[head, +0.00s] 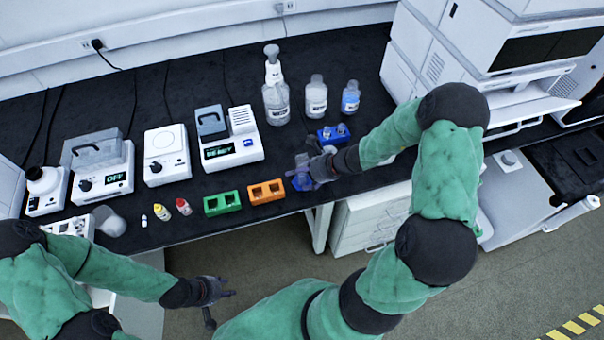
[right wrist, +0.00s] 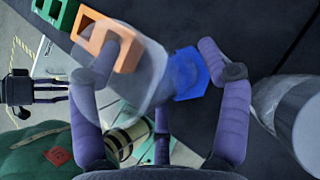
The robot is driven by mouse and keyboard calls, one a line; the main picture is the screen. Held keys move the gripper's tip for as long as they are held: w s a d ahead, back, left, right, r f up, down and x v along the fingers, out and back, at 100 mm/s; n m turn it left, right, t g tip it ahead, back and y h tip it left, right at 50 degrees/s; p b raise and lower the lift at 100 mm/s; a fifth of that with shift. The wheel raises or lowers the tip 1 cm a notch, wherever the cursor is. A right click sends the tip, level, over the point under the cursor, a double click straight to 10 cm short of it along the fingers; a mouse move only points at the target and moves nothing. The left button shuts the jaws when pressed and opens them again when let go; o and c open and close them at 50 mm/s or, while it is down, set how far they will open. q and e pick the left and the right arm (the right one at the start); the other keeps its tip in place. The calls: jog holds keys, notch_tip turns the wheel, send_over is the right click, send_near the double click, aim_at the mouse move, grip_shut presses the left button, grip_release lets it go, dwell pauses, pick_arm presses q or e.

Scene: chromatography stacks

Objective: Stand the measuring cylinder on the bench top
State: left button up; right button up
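The measuring cylinder is clear with a blue base (head: 302,184); it is at the bench's front edge, right of the orange block. In the right wrist view its see-through body (right wrist: 150,85) looms close, with the blue base (right wrist: 188,75) further off. It looks roughly upright or slightly tilted; I cannot tell whether the base touches the bench top (head: 240,88). My right gripper (head: 318,168) is around it, its fingers (right wrist: 165,85) spread wide, with a gap at the right finger. My left gripper (head: 218,300) is open and empty in front of the bench.
An orange block (head: 266,192) and a green block (head: 222,203) stand left of the cylinder. A blue vial rack (head: 333,134) and several bottles (head: 316,96) stand behind. Instruments (head: 232,140) line the left. The white chromatography stack (head: 440,60) is at right.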

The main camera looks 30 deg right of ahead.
jog(key=shift+r, duration=0.1)
jog(key=shift+r, duration=0.15)
jog(key=p+v, duration=0.5)
jog(key=v, duration=0.7)
jog(key=s+a+f+n+g+h, duration=0.1)
jog(key=s+a+f+n+g, duration=0.2)
jog(key=a+f+n, duration=0.6)
jog(key=s+a+f+n+g+h, duration=0.1)
jog(key=s+a+f+n+g, duration=0.2)
jog(key=s+a+f+n, duration=0.3)
jog(key=a+f+n, duration=0.4)
jog(key=a+n, duration=0.4)
jog(key=n, duration=0.2)
jog(key=shift+s+a+f+n, duration=0.25)
jog(key=shift+a+n, duration=0.05)
